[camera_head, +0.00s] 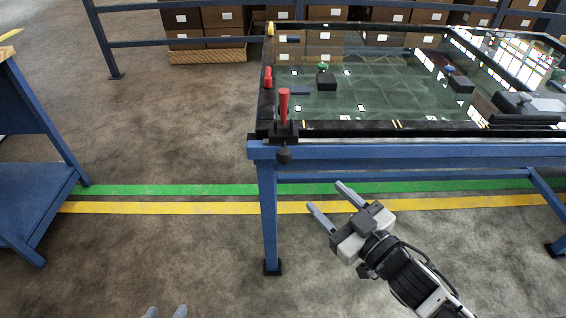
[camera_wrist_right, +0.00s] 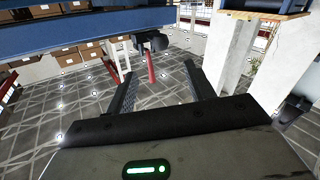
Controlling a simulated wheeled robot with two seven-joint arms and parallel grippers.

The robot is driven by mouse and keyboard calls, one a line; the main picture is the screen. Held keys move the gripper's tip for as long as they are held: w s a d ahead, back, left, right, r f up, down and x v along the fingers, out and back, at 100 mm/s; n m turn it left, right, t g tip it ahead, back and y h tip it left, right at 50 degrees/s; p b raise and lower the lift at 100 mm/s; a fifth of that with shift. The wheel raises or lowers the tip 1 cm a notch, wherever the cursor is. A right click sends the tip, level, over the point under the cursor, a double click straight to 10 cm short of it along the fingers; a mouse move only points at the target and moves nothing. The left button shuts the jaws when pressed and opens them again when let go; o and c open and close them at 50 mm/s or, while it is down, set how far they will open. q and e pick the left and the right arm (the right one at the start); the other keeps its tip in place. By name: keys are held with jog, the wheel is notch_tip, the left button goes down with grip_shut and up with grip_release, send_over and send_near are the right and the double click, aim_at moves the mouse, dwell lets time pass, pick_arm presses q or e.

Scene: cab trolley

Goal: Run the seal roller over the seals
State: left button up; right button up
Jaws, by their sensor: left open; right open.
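A glass panel (camera_head: 400,85) lies on the blue trolley (camera_head: 420,150), with dark strips that look like seals (camera_head: 360,129) along its edges. I cannot tell for certain which thing is the seal roller. A red upright handle (camera_head: 284,104) on a black base stands at the panel's near left corner; a red handle and black knob also show in the right wrist view (camera_wrist_right: 150,68), seen between the fingers. My right gripper (camera_head: 328,203) is open and empty, below and in front of the trolley's near rail.
Black blocks with a green knob (camera_head: 325,80) and a blue knob (camera_head: 460,83) sit on the glass. A grey device (camera_head: 538,104) lies at the right. A blue bench (camera_head: 35,180) stands at the left. The floor between bench and trolley is clear.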

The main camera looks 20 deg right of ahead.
aim_at(289, 161)
jog(key=x, duration=1.5)
jog(key=shift+w+a, duration=0.25)
